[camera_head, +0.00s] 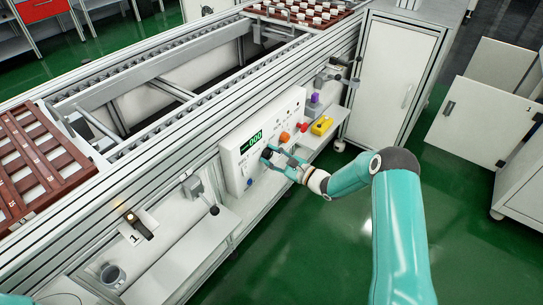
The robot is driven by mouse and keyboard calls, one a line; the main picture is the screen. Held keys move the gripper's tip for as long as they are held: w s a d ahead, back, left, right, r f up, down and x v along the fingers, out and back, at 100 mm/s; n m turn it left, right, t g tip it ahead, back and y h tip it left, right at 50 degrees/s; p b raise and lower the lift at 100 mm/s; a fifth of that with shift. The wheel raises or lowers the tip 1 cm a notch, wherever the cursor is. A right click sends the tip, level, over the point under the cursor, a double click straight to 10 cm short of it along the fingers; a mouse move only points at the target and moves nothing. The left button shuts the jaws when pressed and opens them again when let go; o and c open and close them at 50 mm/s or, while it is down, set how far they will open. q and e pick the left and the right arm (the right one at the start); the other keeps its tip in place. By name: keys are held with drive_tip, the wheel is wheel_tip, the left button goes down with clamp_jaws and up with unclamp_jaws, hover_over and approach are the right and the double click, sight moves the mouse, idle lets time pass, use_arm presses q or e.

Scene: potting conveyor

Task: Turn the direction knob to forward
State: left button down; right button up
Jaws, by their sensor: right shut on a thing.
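The white control panel (233,160) is on the side of the conveyor, with a green-lit display (252,142) reading what looks like 000. My right gripper (268,155) is at the lower middle of the panel, shut on a small dark knob that its fingers largely cover. The knob appears to be the direction knob; its pointer and labels are too small or hidden to read. My left gripper is not in view.
An orange knob (284,137) and a red button (302,127) sit right of my gripper.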

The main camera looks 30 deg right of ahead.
drive_tip(key=shift+d+f, duration=0.15)
drive_tip(key=shift+f, duration=0.05)
drive_tip(key=o, duration=1.1)
drive_tip(key=shift+o, duration=0.2)
drive_tip(key=shift+r, duration=0.1)
drive_tip(key=v, duration=1.2)
